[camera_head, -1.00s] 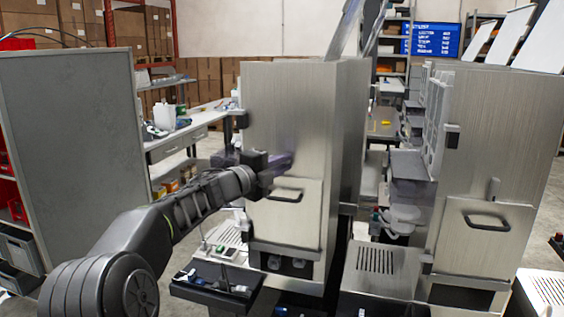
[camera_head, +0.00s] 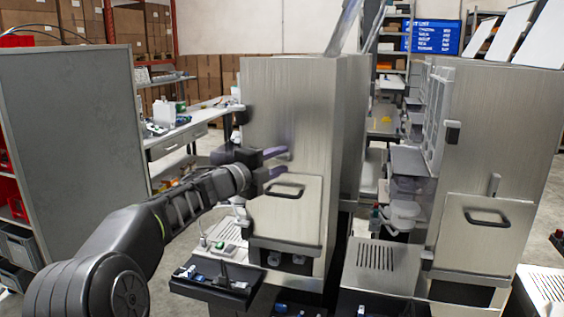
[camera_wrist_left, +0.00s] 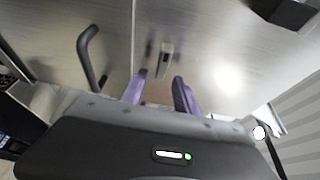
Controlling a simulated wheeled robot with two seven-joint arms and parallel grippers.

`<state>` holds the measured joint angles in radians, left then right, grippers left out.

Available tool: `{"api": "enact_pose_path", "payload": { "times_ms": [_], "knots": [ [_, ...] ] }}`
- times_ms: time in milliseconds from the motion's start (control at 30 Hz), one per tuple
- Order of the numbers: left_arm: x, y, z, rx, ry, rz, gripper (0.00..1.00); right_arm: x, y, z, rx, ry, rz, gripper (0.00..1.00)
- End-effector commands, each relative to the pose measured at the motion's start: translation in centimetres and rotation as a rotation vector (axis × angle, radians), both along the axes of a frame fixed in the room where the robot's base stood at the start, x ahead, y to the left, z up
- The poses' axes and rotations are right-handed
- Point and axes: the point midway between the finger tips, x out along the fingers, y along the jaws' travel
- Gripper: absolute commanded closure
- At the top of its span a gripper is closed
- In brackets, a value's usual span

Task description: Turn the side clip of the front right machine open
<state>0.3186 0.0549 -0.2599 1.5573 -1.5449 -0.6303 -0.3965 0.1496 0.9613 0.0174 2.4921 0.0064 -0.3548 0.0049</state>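A tall brushed-steel machine (camera_head: 290,110) stands in the middle of the head view, with a door panel and a black handle (camera_head: 286,190) low on its face. A second steel machine (camera_head: 510,120) stands to the right, with a small upright clip (camera_head: 495,185) above its handle. My left gripper (camera_head: 281,163) is in front of the middle machine, fingers apart and empty. In the left wrist view a small clip (camera_wrist_left: 166,58) sits on the steel face beyond the purple fingertips (camera_wrist_left: 160,82), apparently not touched. In the head view the fingers largely cover that spot. My right gripper is out of view.
The black handle (camera_wrist_left: 88,58) is left of the fingers in the left wrist view. A grey partition (camera_head: 75,150) stands at the left of the head view. A black drip tray (camera_head: 215,283) is below my left arm.

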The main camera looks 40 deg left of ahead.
Motion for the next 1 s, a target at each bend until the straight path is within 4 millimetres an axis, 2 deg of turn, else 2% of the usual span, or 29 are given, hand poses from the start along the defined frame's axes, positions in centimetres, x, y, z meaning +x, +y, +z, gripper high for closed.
{"api": "enact_pose_path", "payload": {
  "times_ms": [200, 400, 1000],
  "knots": [
    [-3.8, 0.3, -0.1, 0.0, -0.002, 0.003, 0.64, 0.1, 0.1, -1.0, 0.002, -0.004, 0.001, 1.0],
    [-6.0, 0.3, -0.1, 0.001, 0.0, 0.001, 0.64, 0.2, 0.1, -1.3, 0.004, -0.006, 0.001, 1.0],
    [-6.2, 0.3, 0.0, 0.0, 0.001, 0.0, 0.64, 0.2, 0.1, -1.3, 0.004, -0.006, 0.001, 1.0]
  ]
}}
